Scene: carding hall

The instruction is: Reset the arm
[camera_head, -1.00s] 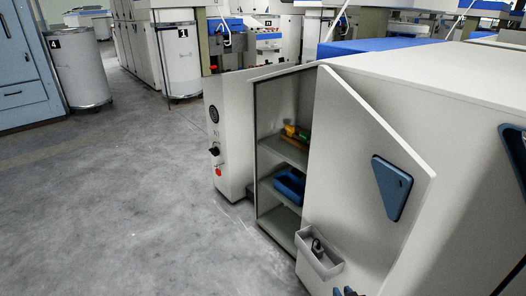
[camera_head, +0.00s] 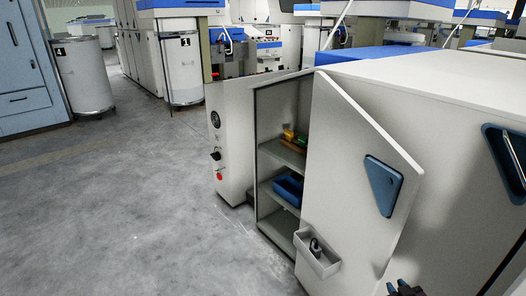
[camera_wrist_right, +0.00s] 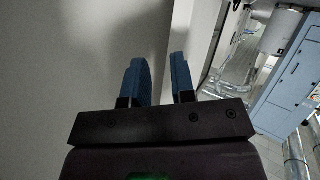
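My right gripper (camera_head: 404,287) shows at the bottom edge of the head view, in front of the machine's side, to the right of the open cabinet door (camera_head: 345,180). Only its dark tips show there. In the right wrist view its two blue fingers (camera_wrist_right: 160,66) stand apart with nothing between them, close to a pale panel. My left gripper is in neither view.
The open cabinet has shelves with a blue bin (camera_head: 289,188) and small coloured items (camera_head: 290,135). A grey door bin (camera_head: 318,256) holds a dark object. A blue triangular plate (camera_head: 383,186) is on the door. The floor (camera_head: 130,210) at left is clear.

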